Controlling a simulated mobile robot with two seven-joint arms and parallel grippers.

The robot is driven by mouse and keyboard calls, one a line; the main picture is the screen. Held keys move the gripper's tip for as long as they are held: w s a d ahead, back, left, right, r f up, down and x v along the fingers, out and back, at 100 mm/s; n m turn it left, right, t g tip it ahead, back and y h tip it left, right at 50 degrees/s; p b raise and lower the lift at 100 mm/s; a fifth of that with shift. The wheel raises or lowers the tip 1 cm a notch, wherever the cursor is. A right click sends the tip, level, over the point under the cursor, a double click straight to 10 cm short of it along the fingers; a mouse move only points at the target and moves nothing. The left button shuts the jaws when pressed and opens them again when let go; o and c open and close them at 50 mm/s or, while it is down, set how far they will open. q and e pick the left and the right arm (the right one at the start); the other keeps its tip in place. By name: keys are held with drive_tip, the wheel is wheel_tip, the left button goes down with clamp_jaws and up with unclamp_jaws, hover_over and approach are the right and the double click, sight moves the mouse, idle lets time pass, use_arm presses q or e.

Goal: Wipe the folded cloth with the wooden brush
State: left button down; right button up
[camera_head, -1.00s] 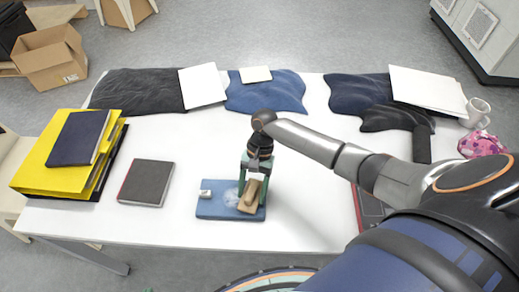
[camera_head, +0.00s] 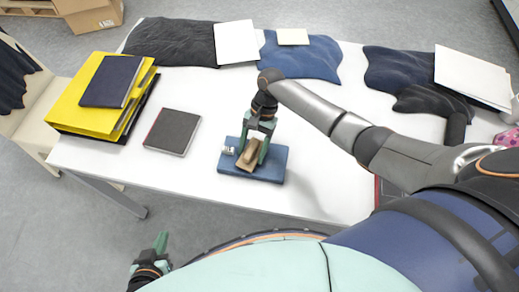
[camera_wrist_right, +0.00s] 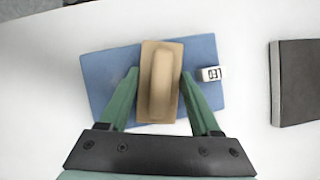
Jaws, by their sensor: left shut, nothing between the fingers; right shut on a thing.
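The folded blue cloth (camera_head: 268,168) lies flat near the front edge of the white table, and it also shows in the right wrist view (camera_wrist_right: 110,70). My right gripper (camera_head: 252,152) is shut on the wooden brush (camera_head: 248,158). The brush is over the cloth; in the right wrist view the brush (camera_wrist_right: 160,82) sits between the green fingers, its length across the cloth. Whether its underside touches the cloth is hidden. My left gripper (camera_head: 158,246) is shut and empty, low beyond the table's front edge.
A small white block with dark marks (camera_wrist_right: 212,74) sits at the cloth's edge. A dark book (camera_head: 172,131) lies left of the cloth. Dark and blue cloths with white sheets line the back. Bare table (camera_head: 215,90) surrounds the work spot.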

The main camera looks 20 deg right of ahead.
drive_tip(key=shift+w+a+f, duration=0.1)
drive_tip(key=shift+w+a, duration=0.25)
drive_tip(key=shift+a, duration=0.2)
drive_tip(key=shift+r, duration=3.15)
drive_tip(key=shift+r, duration=1.5)
drive_tip(key=shift+w, duration=0.1)
